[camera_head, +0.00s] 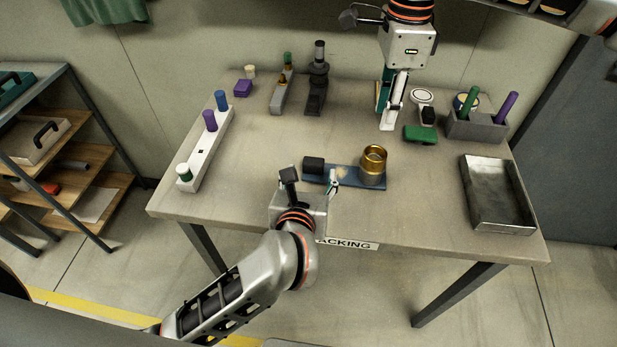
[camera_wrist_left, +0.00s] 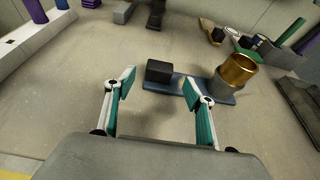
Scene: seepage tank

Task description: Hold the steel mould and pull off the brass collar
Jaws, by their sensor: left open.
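The brass collar (camera_head: 374,157) sits on top of the grey steel mould (camera_head: 371,178), which stands upright on the right end of a blue board (camera_head: 345,182) near the table's front edge. The wrist view also shows the collar (camera_wrist_left: 239,72), the mould (camera_wrist_left: 219,86) and the board (camera_wrist_left: 186,84). My left gripper (camera_head: 311,178) is open and empty at the front edge, left of the mould; its fingers (camera_wrist_left: 159,87) point towards the board. My right gripper (camera_head: 388,116) points down over the back of the table, behind the mould, apart from it. Its finger gap is not clear.
A black block (camera_head: 313,165) stands on the board's left end. A metal tray (camera_head: 497,196) lies at the right, with a grey holder (camera_head: 474,127) behind it. A green object (camera_head: 421,134) lies near my right gripper. A white rack (camera_head: 206,150) stands left; the table between is clear.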

